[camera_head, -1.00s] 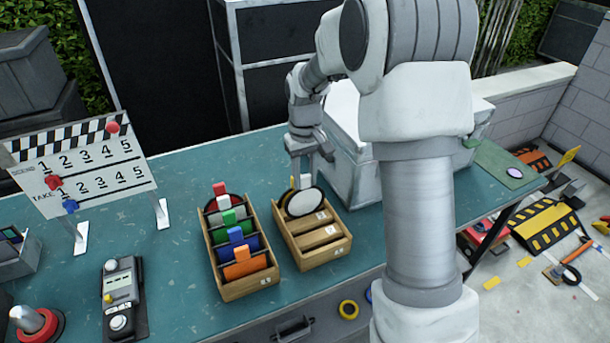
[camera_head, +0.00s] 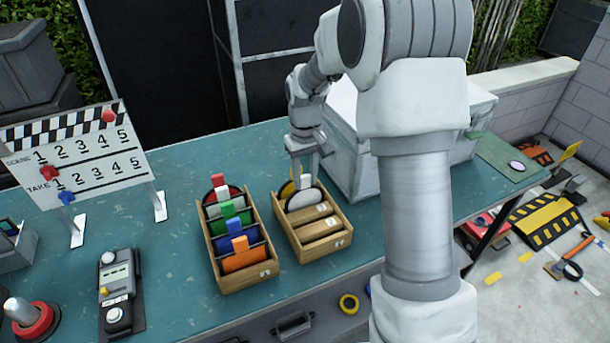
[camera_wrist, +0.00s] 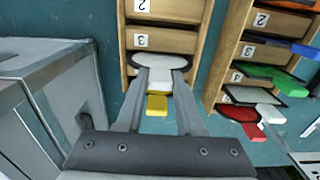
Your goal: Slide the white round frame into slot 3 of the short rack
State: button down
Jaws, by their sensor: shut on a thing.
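The white round frame (camera_head: 303,200) stands upright in the short wooden rack (camera_head: 337,244), its lower part hidden behind a divider. In the wrist view the frame (camera_wrist: 168,62) sits in the slot directly behind the label 3 (camera_wrist: 141,40). My gripper (camera_head: 303,179) is above it, and in the wrist view its fingers (camera_wrist: 160,76) are shut on the frame's white tab. A yellow tab (camera_wrist: 156,105) shows just behind the white one, on another piece in the rack. How deep the white frame sits is hidden.
The longer rack (camera_head: 228,284) on the left holds several frames with red, white, green, blue and orange tabs. A pale case (camera_head: 342,160) stands close behind the short rack on the right. The short rack's nearer slots look empty.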

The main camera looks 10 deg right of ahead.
jog(key=shift+f+b, duration=0.35)
jog(key=shift+f, duration=0.25)
jog(key=shift+c, duration=2.2)
grip_release()
jog(key=shift+r, duration=0.1)
notch_tip(320, 180, up, 17)
jog(key=p, duration=0.1)
jog(key=shift+r, duration=0.2)
jog(key=s+r+m+t, duration=0.1)
jog(key=s+r+t, duration=0.35)
jog(key=s, duration=0.85)
jog(key=s+f+m+t, duration=0.1)
jog(key=s+f, duration=0.1)
jog(key=s, duration=1.1)
jog(key=shift+s+f, duration=0.2)
jog(key=shift+f, duration=0.15)
